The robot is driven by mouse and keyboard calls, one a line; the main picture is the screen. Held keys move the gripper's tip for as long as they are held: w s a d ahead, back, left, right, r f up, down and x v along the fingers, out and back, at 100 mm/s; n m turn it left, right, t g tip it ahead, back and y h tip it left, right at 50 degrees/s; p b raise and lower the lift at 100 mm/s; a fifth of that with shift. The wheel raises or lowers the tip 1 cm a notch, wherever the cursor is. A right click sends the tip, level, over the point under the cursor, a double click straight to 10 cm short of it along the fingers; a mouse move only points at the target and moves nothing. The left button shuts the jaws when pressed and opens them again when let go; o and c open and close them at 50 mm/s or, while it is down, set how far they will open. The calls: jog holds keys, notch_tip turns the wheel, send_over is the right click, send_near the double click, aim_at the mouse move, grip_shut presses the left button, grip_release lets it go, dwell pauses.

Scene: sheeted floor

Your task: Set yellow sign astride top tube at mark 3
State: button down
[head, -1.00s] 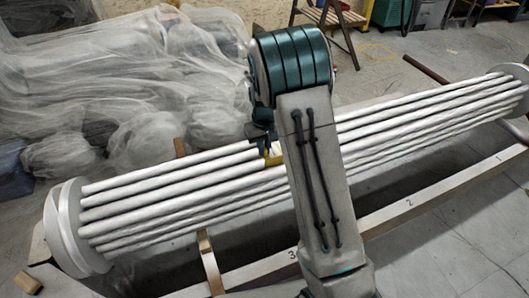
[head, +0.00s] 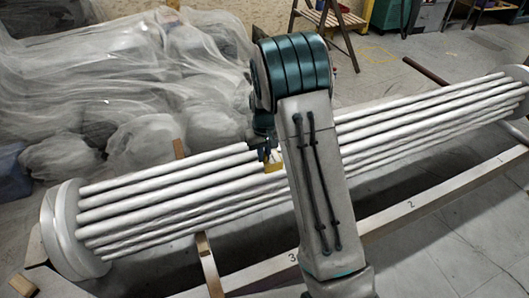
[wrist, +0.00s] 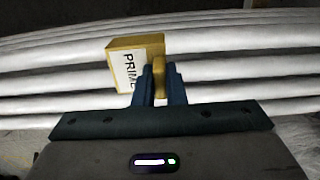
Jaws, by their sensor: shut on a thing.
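The yellow sign (wrist: 135,50) has a white face lettered "PRIME", partly hidden by a finger in the wrist view. My gripper (wrist: 160,82) is shut on its yellow grip part. In the head view the sign (head: 274,162) is a small yellow patch at the tube bundle, just left of my arm. The bundle's top tube (head: 140,174) runs from lower left to upper right, and my arm hides its middle. I cannot tell whether the sign touches a tube. Mark 3 (head: 292,257) is on the front beam, beside my arm.
A round end plate (head: 66,228) closes the bundle at left. The front beam (head: 385,219) also bears mark 2 (head: 410,205). A wooden crosspiece (head: 207,262) sits below the tubes. Sheeted objects (head: 80,80) fill the back left. Bare floor lies at the right.

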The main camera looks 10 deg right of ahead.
jog(key=shift+f+b, duration=1.9)
jog(key=shift+f, duration=1.35)
jog(key=c, duration=1.4)
grip_release()
notch_tip(320, 180, up, 14)
jog(key=p, duration=0.3)
jog(key=s+d+r+m+t+p, duration=0.2)
jog(key=s+r+p, duration=1.7)
jog(key=s+r, duration=0.9)
notch_tip(320, 180, up, 2)
jog(key=shift+d+r+t+p, duration=0.1)
jog(key=shift+d+t+p, duration=0.2)
jog(key=shift+t+p, duration=0.1)
